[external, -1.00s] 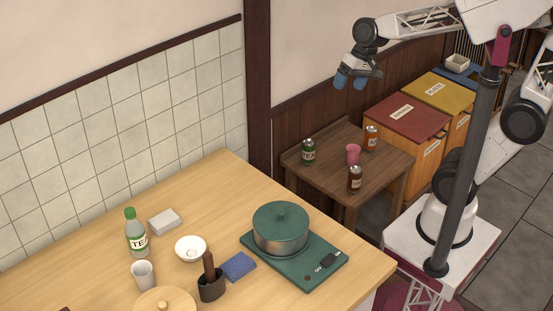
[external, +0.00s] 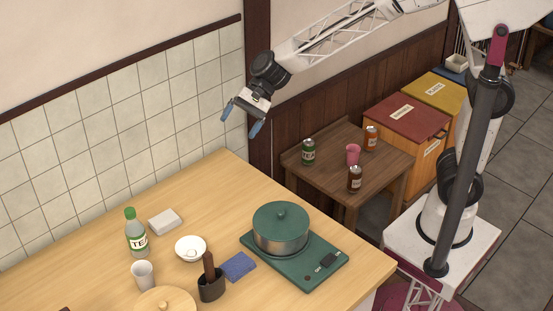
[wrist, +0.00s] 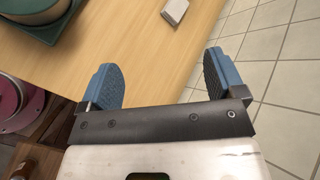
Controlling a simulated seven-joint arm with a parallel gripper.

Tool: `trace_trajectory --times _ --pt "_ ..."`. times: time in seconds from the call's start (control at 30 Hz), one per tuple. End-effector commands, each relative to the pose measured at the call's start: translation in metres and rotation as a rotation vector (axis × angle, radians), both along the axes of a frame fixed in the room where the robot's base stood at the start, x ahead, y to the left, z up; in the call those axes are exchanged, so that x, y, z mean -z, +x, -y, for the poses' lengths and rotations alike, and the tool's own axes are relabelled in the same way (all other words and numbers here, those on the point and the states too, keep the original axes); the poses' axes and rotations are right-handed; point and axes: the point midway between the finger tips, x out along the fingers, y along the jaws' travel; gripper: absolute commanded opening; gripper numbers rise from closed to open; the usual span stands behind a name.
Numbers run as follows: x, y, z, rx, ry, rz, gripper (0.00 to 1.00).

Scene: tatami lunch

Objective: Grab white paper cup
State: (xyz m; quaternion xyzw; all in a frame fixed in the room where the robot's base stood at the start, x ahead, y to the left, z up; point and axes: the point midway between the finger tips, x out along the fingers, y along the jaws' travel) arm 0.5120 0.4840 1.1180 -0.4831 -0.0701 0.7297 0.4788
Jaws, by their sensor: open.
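A white paper cup (external: 143,275) stands upright on the wooden counter (external: 205,192), near the lower left in the external view, in front of the tea bottle (external: 137,235). My gripper (external: 240,122) is in the air above the back end of the counter, far from the cup and to its upper right. Its blue fingers are spread with nothing between them. In the wrist view my gripper (wrist: 163,78) is open and empty over the counter edge and tiled wall. The cup is not visible there.
A side table (external: 335,180) bears cans and a pink cup. The counter's back end is clear.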

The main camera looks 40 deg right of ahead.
Motion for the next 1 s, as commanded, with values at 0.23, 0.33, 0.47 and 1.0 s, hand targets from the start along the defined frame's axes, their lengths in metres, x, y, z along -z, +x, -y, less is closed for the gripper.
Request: trace_trajectory --times 0.23,0.33,0.47,1.0 --pt "0.03 -0.004 -0.1 0.077 0.078 -0.173 0.89" --pt "0.043 -0.009 -0.139 0.113 0.105 -0.246 0.89" --pt "0.063 -0.019 -0.189 0.159 0.133 -0.341 0.89" --pt "0.156 -0.084 -0.357 0.349 0.188 -0.695 0.89"
